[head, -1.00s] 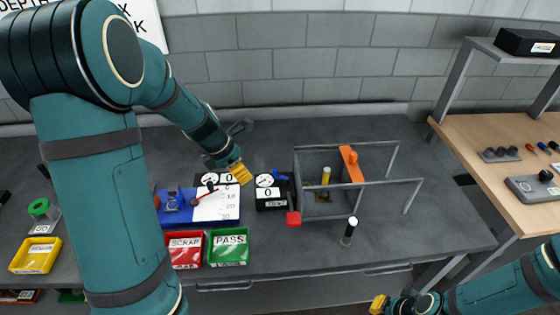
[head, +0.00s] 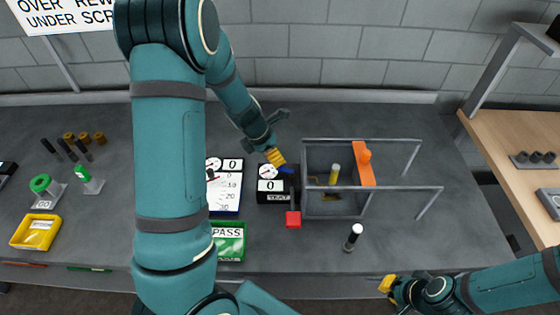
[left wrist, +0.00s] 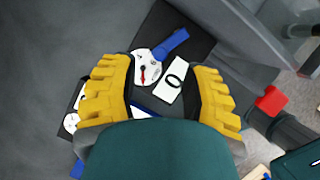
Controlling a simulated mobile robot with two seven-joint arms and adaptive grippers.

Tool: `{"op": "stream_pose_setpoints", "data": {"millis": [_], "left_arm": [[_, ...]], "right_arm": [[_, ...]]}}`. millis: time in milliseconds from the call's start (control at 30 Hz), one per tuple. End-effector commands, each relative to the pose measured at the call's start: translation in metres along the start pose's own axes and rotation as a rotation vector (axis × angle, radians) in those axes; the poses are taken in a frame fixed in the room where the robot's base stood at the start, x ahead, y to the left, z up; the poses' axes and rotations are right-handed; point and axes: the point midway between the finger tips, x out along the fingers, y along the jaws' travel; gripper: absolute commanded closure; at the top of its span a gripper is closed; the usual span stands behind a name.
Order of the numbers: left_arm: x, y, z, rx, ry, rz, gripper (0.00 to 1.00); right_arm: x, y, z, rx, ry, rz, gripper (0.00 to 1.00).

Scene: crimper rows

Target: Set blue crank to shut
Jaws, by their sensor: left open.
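The blue crank (head: 286,170) is a short blue bar at the top right of a small black box (head: 273,197) with a white dial and a "0" plate. In the left wrist view the blue crank (left wrist: 172,45) lies slanted beside the dial (left wrist: 150,70), beyond and between the finger ends. My left gripper (head: 276,157) is close above and left of the crank in the head view. Its yellow fingers (left wrist: 162,88) are spread with nothing between them. My right gripper (head: 388,284) is low at the bench's front edge; its finger gap is unclear.
A green PASS tray (head: 230,240) is at the front, partly behind my left arm. The bench's back right is clear.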

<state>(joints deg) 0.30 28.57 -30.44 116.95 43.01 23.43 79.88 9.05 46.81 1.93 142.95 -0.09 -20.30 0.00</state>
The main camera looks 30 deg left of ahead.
Motion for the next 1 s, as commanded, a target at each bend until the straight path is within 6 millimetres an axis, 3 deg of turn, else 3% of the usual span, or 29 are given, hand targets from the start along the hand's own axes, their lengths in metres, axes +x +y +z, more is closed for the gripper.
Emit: {"op": "stream_pose_setpoints", "data": {"millis": [100,300,733,867,1000], "left_arm": [[0.024,0.0,-0.002,0.0,0.002,-0.001,0.54],[0.047,0.0,-0.001,0.001,0.001,-0.001,0.54],[0.053,0.0,0.0,0.0,0.0,0.001,0.51],[0.053,0.0,0.0,0.0,0.0,0.001,0.96],[0.053,0.0,0.0,0.001,0.0,0.001,1.0]], "right_arm": [[0.008,0.003,0.001,0.001,0.001,0.0,1.0],[0.013,0.005,0.002,0.002,0.001,0.001,1.0],[0.013,0.005,0.002,0.003,0.002,0.001,1.0],[0.013,0.005,0.002,0.003,0.002,0.001,1.0],[0.013,0.005,0.002,0.003,0.002,0.001,1.0]]}}
